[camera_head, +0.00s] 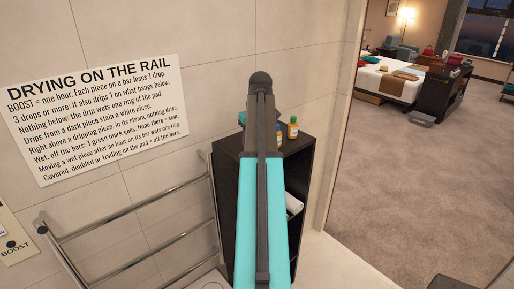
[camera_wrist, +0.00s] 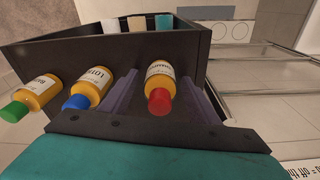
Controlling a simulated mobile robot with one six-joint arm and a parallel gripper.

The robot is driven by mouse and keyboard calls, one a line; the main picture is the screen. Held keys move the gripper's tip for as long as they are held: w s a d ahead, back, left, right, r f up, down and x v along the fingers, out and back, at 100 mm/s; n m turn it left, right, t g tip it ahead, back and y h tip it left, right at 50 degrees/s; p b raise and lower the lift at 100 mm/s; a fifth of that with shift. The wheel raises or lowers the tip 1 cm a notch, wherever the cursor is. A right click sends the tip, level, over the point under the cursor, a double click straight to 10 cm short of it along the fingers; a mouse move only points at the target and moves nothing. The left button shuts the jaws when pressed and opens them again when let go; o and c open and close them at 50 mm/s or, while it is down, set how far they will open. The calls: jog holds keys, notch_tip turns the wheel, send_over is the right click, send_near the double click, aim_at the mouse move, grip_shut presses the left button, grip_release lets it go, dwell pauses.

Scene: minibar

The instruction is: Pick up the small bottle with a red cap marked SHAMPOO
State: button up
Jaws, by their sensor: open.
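The small bottle with a red cap (camera_wrist: 159,79) is yellow-orange with a pale label; its small lettering is hard to read. In the wrist view it lies between the two fingers of my open gripper (camera_wrist: 160,76), with its red cap toward the gripper body. I cannot tell whether either finger touches it. In the head view my arm hides this bottle and the gripper's fingers.
The dark cabinet (camera_head: 307,150) bears a blue-capped bottle (camera_wrist: 91,90) just left of the left finger and a green-capped bottle (camera_wrist: 36,93) further left. A towel rail (camera_head: 140,205) stands left of the cabinet. Open carpet (camera_head: 430,170) lies right.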

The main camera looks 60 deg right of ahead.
jog(key=c, duration=1.2)
jog(key=shift+r, duration=0.15)
jog(key=shift+d+r+b, duration=0.1)
jog(key=shift+r+b, duration=1.1)
jog(key=shift+r, duration=0.4)
jog(key=shift+s+a+r, duration=0.25)
jog(key=shift+s+a, duration=1.6)
jog(key=shift+s, duration=0.05)
jog(key=shift+s+a+r, duration=0.3)
jog(key=shift+s+a, duration=1.6)
jog(key=shift+s, duration=0.05)
jog(key=shift+s+a+r, duration=0.25)
jog(key=shift+s+a, duration=1.6)
jog(key=shift+s, duration=0.05)
